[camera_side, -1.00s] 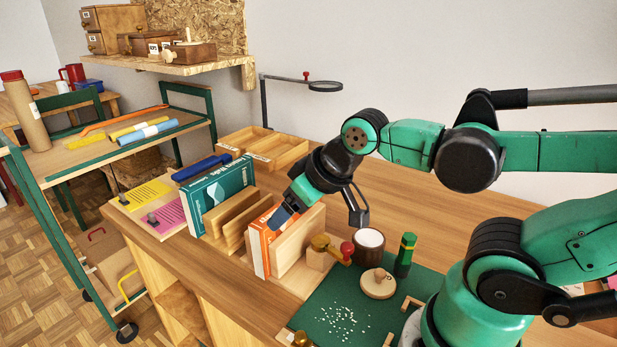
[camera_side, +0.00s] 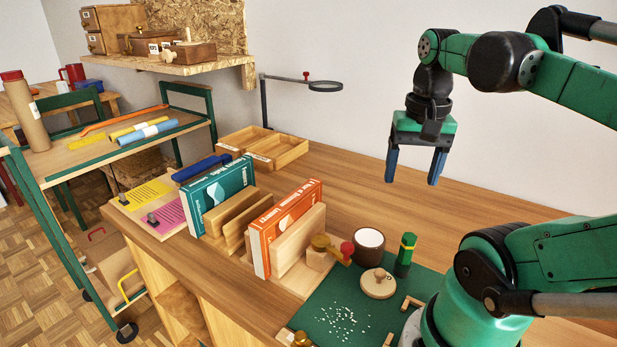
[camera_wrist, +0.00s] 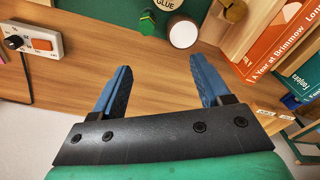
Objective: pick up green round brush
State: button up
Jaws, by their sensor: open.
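My gripper (camera_side: 412,175) is open and empty, pointing down, well above the table and behind the brush in the side view. Its two blue fingers (camera_wrist: 162,65) are spread apart in the wrist view, with bare wood between them.
The brown cup with white contents (camera_side: 369,243) and a round wooden lid with a knob (camera_side: 378,283) stand close to the brush. A brass-and-red handled piece (camera_side: 333,247) and books (camera_side: 285,228) are left of it. A switch box (camera_wrist: 33,40) lies left. The rear tabletop is clear.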

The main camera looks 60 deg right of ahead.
aim_at(410, 237)
jog(key=shift+m+g+y, duration=0.3)
jog(key=shift+m, duration=0.4)
jog(key=f, duration=0.2)
jog(key=s+f, duration=0.1)
jog(key=f, duration=0.5)
jog(key=shift+s+d+f, duration=0.15)
jog(key=shift+s+d, duration=0.1)
jog(key=shift+s, duration=0.1)
jog(key=shift+f, duration=3.4)
grip_shut()
